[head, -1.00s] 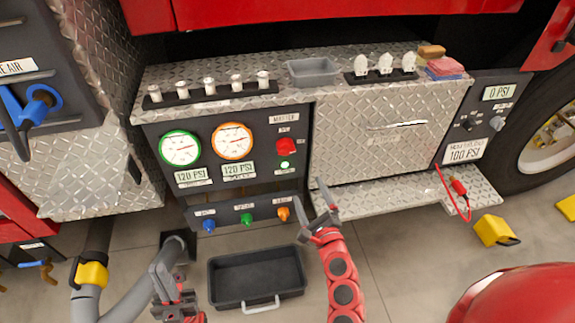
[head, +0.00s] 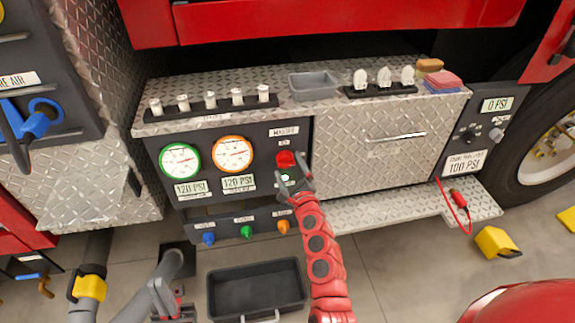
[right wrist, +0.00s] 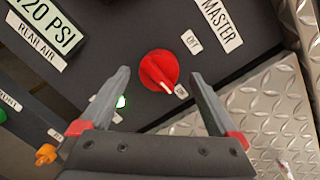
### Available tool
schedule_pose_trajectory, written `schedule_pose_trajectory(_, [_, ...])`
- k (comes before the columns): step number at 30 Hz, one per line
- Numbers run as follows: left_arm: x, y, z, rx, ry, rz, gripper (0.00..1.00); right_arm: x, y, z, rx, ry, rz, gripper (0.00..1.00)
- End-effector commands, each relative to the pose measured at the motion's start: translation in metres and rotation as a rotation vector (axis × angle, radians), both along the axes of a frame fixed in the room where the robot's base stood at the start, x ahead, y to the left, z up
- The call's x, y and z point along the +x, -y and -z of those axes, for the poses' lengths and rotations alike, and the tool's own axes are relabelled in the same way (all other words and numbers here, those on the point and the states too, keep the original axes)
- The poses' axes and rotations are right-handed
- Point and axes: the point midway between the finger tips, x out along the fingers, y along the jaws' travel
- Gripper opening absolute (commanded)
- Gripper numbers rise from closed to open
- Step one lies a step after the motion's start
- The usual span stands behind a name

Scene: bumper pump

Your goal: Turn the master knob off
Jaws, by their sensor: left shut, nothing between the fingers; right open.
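The red master knob (head: 285,159) is on the dark pump panel under the MASTER label (head: 284,131). In the right wrist view the knob (right wrist: 158,70) lies ahead of and between my open fingers, apart from both; its white pointer line aims down and right, to a small label (right wrist: 181,91). My left gripper (head: 165,311) is shut and empty, low at the left near the grey hose.
Two gauges (head: 180,161) (head: 233,154) sit left of the knob. Blue, green and orange small knobs (head: 246,232) line the lower panel. A diamond-plate door (head: 375,145) is to the right. A black tray (head: 257,287) lies on the floor.

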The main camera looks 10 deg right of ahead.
Motion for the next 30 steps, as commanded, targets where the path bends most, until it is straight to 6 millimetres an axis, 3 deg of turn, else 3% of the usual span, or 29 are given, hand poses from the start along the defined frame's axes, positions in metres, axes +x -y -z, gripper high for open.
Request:
schedule_pose_trajectory(6, [0.000, 0.000, 0.002, 0.000, 0.000, 0.000, 0.00, 0.016, -0.002, 0.000, 0.000, 0.000, -0.001, 0.96])
schedule_pose_trajectory(16, [0.000, 0.000, 0.002, 0.000, 0.000, 0.000, 0.00, 0.018, -0.002, 0.000, 0.000, -0.001, -0.001, 0.94])
schedule_pose_trajectory(30, [0.000, 0.000, 0.002, 0.000, 0.000, 0.000, 0.00, 0.018, -0.002, 0.001, 0.000, -0.001, 0.000, 0.11])
